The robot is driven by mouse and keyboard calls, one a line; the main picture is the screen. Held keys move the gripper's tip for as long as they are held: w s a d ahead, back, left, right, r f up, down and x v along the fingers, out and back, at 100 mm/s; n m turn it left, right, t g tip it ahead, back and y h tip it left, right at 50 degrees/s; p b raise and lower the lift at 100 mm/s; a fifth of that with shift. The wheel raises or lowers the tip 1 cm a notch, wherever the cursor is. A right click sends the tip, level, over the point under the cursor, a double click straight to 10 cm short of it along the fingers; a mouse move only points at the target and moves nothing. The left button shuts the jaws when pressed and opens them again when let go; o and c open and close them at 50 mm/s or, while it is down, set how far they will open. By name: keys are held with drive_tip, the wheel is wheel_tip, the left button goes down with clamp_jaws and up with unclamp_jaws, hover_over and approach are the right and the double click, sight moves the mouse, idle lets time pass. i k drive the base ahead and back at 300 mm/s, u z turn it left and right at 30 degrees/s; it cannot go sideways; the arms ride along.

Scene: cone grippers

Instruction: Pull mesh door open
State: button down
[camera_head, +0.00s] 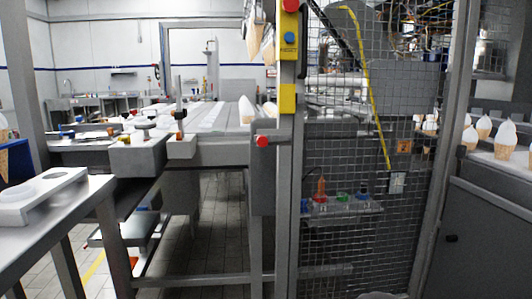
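The mesh door (345,140) fills the right-centre of the view, a tall panel of dark wire grid. It stands upright between a grey post (284,200) on its left and a slanting grey post (440,170) on its right. It looks shut, but I cannot tell whether it is latched. No handle can be made out clearly on it. A yellow control box (288,60) with a red button and a blue reset button is on the left post. My gripper is not in view.
A red knob (262,141) sticks out left of the post. Behind the mesh is a shelf (340,208) with coloured items. A grey table (60,205) stands at the left, and ice cream cones (505,135) stand on a conveyor at the right. Tiled floor shows in the middle.

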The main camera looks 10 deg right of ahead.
sight(427, 235)
drive_tip(key=u, duration=0.1)
drive_tip(key=k, duration=1)
drive_tip(key=z, duration=1.05)
drive_tip(key=i, duration=1.6)
drive_tip(key=u, duration=0.9)
